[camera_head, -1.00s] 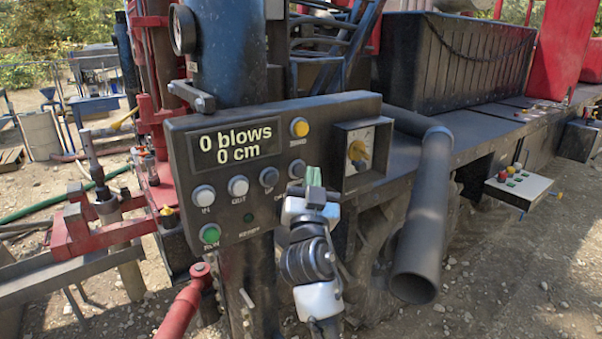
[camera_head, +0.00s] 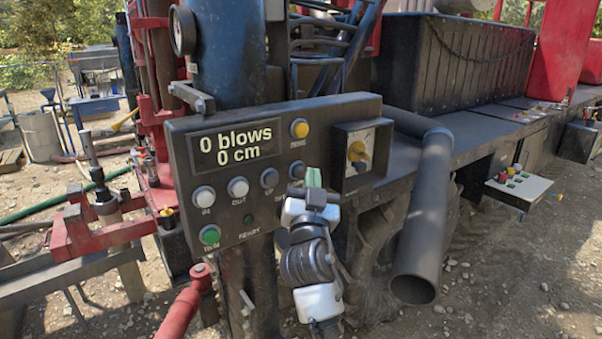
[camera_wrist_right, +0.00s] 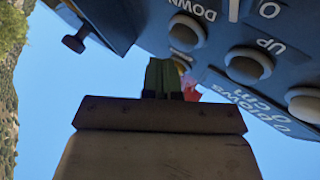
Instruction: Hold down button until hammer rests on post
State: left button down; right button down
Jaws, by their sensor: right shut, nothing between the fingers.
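The dark control box (camera_head: 270,150) reads "0 blows, 0 cm". It carries grey UP (camera_head: 269,178) and DOWN (camera_head: 297,169) buttons, with IN and OUT buttons to their left. My right gripper (camera_head: 313,178) is shut and empty, its green fingertips just right of DOWN. In the right wrist view, the fingertips (camera_wrist_right: 163,74) are close beside the DOWN button (camera_wrist_right: 187,31); I cannot tell whether they touch the box. A grey upright rod (camera_head: 91,155) with a dark collar stands at the red frame on the left; I cannot identify hammer or post for certain. My left gripper is not in view.
A thick dark pipe (camera_head: 424,215) hangs to the right of my right arm. A red pipe (camera_head: 185,305) rises at lower left. Open gravel lies at lower right.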

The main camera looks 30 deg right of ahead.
dwell(0.8)
jog(key=shift+w+b, duration=0.4)
jog(key=shift+w, duration=0.05)
jog(key=shift+w+b, duration=0.5)
jog(key=shift+w, duration=0.05)
dwell(6.2)
